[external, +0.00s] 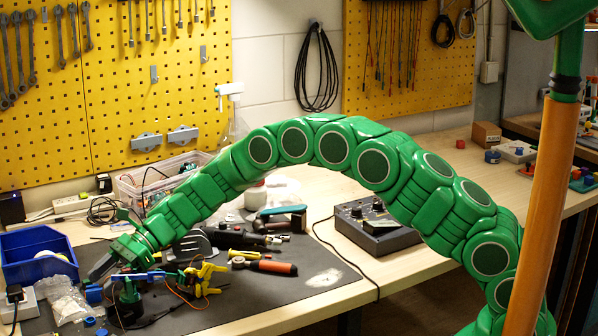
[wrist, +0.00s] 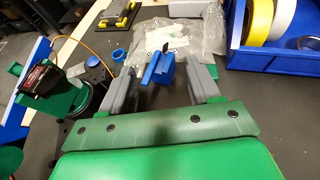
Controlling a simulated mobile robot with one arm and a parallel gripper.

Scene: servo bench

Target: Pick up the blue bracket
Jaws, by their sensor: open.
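The blue bracket (wrist: 158,70) is a small upright blue piece in the wrist view, with a dark slot or pin at its top. It stands just beyond and between the two grey fingers of my gripper (wrist: 164,84). The fingers are apart, with a gap on each side of the bracket, and I see no contact. In the external view my gripper (external: 103,263) points down and left, low over the dark mat. A small blue piece below it (external: 95,294) looks like the bracket, partly hard to make out.
A servo assembly (wrist: 55,85) stands close on the left in the wrist view. Clear plastic bags (wrist: 172,38) lie behind the bracket. A blue bin (wrist: 265,60) with tape rolls is at right. A blue ring (wrist: 118,55) lies left of the bracket. Dark mat at right is clear.

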